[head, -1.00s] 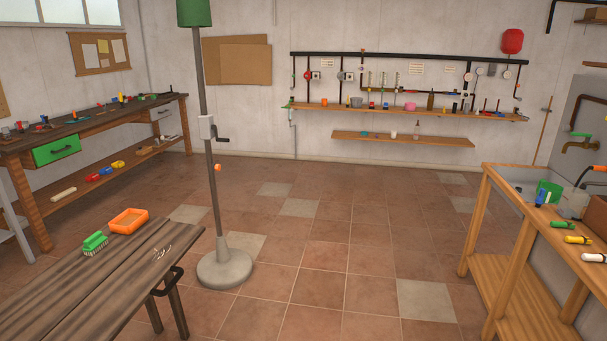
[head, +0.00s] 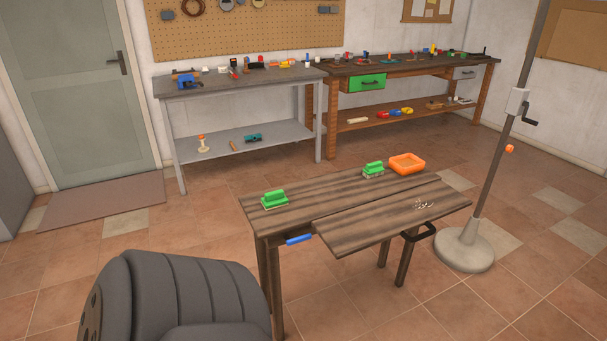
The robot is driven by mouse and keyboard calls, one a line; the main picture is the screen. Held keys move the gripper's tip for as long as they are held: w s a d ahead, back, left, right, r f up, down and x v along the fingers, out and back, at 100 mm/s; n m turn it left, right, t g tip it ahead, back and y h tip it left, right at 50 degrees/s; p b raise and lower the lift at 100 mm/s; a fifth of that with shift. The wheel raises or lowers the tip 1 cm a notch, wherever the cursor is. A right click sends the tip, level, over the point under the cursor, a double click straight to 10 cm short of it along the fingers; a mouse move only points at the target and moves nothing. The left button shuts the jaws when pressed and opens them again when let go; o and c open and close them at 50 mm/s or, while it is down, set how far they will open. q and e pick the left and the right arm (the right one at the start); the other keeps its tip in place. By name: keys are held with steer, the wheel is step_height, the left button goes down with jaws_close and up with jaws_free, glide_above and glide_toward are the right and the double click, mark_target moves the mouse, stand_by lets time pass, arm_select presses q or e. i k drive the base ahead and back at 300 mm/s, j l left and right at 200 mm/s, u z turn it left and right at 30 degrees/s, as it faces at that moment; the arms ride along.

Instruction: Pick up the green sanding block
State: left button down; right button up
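A green block with a raised handle-like top (head: 274,200) sits on the left part of a dark wooden bench (head: 290,215). It looks like the sanding block. A second green item (head: 373,170) sits further back on the same bench, beside an orange tray (head: 407,163); it has a pale, bristly underside like a brush. Both green items are uncovered and rest apart from each other. Neither of my grippers shows in the head view.
A dark grey padded, chair-like thing (head: 190,300) stands in front left of the bench. A blue handle (head: 299,240) juts from the bench's front edge. A lamp-like stand (head: 463,247) is at right. Workbenches (head: 235,85) line the back wall.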

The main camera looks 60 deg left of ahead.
mark_target(275, 199)
steer(key=u, duration=2.15)
